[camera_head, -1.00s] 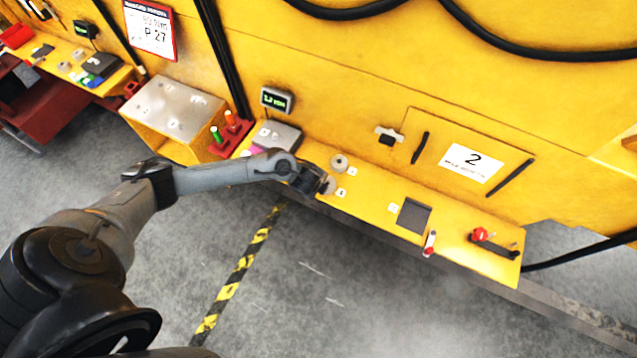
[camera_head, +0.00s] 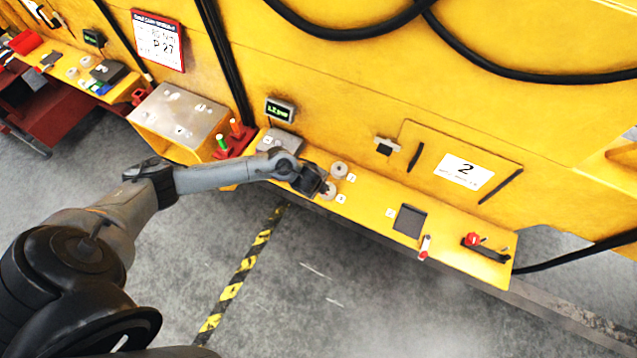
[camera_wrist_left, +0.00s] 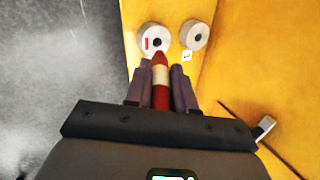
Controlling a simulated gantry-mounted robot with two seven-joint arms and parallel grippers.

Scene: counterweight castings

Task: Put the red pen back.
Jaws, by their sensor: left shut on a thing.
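In the left wrist view my left gripper (camera_wrist_left: 161,80) is shut on the red pen (camera_wrist_left: 161,98), which has a pale band and a red tip. The tip overlaps the lower edge of a round grey holder (camera_wrist_left: 144,34) with a dark hole and a red mark; I cannot tell whether they touch. A second round holder (camera_wrist_left: 194,33) sits to its right. In the head view my left gripper (camera_head: 316,182) is over the yellow ledge beside these holders (camera_head: 339,169), and the pen is hidden there. My right gripper is not in view.
The yellow ledge (camera_head: 370,197) also carries a dark pad (camera_head: 410,219), a red-and-white item (camera_head: 425,246) and a red-knobbed lever (camera_head: 472,239). A grey device (camera_head: 279,139) and red stands (camera_head: 238,145) with green and orange handles are to the left.

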